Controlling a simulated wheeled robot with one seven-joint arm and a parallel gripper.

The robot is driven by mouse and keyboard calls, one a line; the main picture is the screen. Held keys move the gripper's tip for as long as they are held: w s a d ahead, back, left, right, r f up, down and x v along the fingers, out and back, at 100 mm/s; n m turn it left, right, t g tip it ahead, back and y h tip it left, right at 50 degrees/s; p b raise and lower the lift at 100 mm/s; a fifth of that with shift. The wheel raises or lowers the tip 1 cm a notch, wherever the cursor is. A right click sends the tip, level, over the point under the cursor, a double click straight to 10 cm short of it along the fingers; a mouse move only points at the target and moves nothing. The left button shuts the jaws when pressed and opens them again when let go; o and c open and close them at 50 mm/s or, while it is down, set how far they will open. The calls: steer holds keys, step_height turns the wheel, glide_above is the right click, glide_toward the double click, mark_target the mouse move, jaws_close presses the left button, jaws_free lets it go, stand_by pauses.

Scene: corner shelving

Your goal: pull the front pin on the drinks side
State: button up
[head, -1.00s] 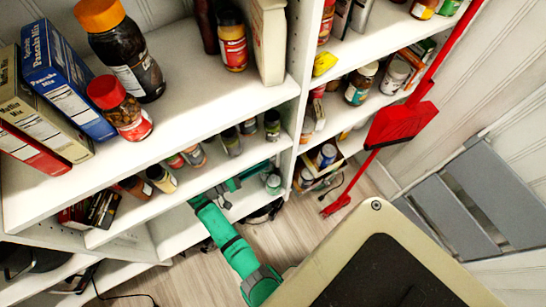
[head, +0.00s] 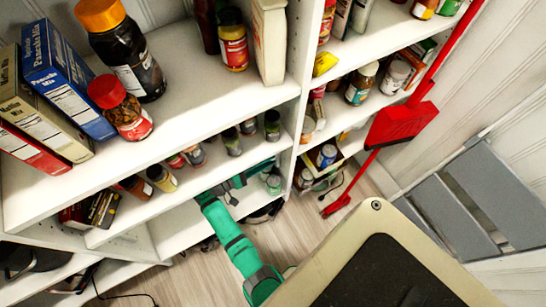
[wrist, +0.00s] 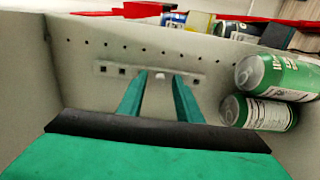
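In the wrist view my gripper (wrist: 160,76) is open, its two green fingers pointing at a pale panel (wrist: 85,100) with a row of small holes. A small white pin (wrist: 160,76) shows on the panel, between the fingertips in the picture; I cannot tell whether they touch it. Several dark square openings (wrist: 122,71) lie in line with it. Two green drink cans (wrist: 258,113) lie to the right of the fingers. In the head view my green arm reaches under a shelf board, and its fingertips are not clear there.
In the head view jars and boxes stand on the white shelves (head: 200,95) above my arm. A can-like container (head: 273,184) stands close to my arm's end. A red broom and dustpan (head: 400,125) lean at the right. Red items (wrist: 140,9) line the wrist view's top.

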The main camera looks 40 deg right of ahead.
stand_by(0.4)
steer(key=shift+a, duration=0.1)
jaws_close()
steer(key=shift+a, duration=0.1)
steer(key=shift+v, duration=2.9)
